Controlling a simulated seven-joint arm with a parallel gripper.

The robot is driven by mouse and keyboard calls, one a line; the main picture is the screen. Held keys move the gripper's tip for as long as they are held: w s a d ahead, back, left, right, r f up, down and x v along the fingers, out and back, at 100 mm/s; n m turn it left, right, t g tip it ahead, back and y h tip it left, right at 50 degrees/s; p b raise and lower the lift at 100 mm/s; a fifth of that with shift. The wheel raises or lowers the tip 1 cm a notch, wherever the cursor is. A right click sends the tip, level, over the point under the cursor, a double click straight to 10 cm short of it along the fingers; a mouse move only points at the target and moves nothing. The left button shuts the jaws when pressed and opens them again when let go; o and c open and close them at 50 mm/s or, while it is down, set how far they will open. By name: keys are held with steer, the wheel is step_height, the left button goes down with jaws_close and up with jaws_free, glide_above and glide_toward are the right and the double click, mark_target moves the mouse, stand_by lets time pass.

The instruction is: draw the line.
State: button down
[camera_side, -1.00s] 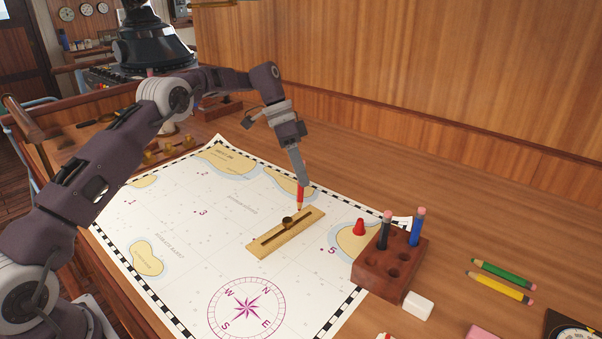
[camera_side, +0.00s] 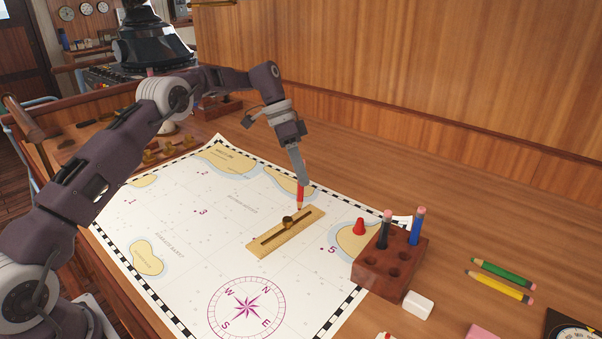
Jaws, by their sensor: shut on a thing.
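My gripper (camera_side: 300,182) is shut on a red pencil (camera_side: 300,196), which it holds upright, point down. The pencil's tip is at or just above the chart, close by the far right end of the ruler; I cannot tell whether it touches. The white chart (camera_side: 180,230) has numbered dots, tan islands and a purple compass rose (camera_side: 246,308). I see no clear pencil line beside the ruler.
A wooden pencil block (camera_side: 385,287) with a black and a blue pencil stands on the chart's right edge. A white eraser (camera_side: 418,305), a green pencil (camera_side: 503,273) and a yellow pencil (camera_side: 500,287) lie to the right.

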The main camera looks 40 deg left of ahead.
steer(key=shift+s, duration=0.1)
steer(key=shift+s, duration=0.45)
steer(key=shift+a, duration=0.1)
steer(key=shift+s, duration=0.55)
steer(key=shift+s, duration=0.55)
steer(key=shift+s+a, duration=0.1)
steer(key=shift+s, duration=0.45)
steer(key=shift+s, duration=0.1)
